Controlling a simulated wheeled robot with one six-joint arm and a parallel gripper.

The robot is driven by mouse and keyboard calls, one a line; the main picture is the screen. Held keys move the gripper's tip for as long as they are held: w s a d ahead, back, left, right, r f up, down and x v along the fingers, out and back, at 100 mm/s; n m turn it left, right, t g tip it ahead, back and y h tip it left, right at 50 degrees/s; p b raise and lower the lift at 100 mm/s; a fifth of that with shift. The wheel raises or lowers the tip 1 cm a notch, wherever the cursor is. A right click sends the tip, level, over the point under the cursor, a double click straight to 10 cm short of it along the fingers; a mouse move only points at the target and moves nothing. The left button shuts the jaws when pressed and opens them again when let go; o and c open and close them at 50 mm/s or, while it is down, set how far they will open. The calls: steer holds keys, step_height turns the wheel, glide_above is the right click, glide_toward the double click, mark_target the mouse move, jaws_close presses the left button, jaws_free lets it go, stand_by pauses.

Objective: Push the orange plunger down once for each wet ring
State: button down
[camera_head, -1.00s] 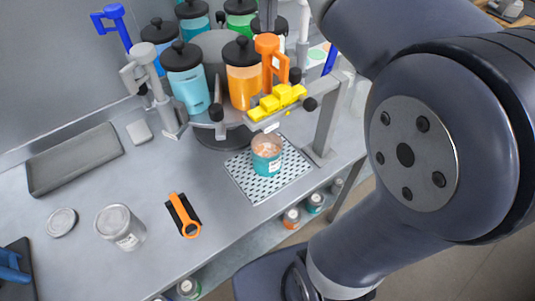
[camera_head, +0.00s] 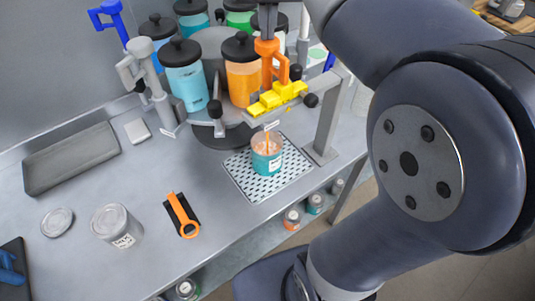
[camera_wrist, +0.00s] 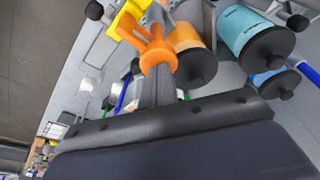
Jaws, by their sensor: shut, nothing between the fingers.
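The orange plunger (camera_head: 267,48) stands at the front of the dispenser, beside the orange drum (camera_head: 243,76) and above a yellow bracket (camera_head: 278,97). My gripper (camera_head: 268,22) is shut and empty, pointing down with its tips at the plunger's top. The wrist view shows the shut fingers (camera_wrist: 158,88) against the round orange plunger head (camera_wrist: 158,57). An open teal can (camera_head: 266,160) stands on the perforated mat (camera_head: 245,178) under the spout. A thin orange streak (camera_head: 267,141) shows at its opening. I cannot make out wet rings.
Drums with black lids, such as the light blue one (camera_head: 185,78), crowd around the plunger. A white handle (camera_head: 148,78) and a blue handle (camera_head: 108,18) stand left.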

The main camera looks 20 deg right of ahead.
steer(key=shift+r, duration=0.1)
steer(key=shift+w+p+v, duration=0.25)
steer(key=shift+p+v, duration=1.05)
steer(key=shift+p, duration=0.2)
steer(key=shift+r, duration=0.2)
steer(key=p+v, duration=0.2)
steer(key=shift+w+d+r+p, duration=0.1)
steer(key=shift+w+r+p, duration=0.15)
steer(key=shift+p, duration=0.15)
steer(key=shift+w+v, duration=0.15)
steer(key=shift+v, duration=0.65)
steer(key=shift+w+v, duration=0.2)
steer(key=shift+v, duration=0.6)
steer(key=b+x, duration=0.1)
steer(key=x, duration=0.1)
steer(key=s+b+x, duration=0.1)
steer(key=x, duration=0.2)
steer(key=shift+s+f, duration=0.1)
steer(key=shift+f, duration=0.1)
steer(key=shift+b+x, duration=0.95)
steer(key=shift+b, duration=0.2)
steer(key=shift+s, duration=0.2)
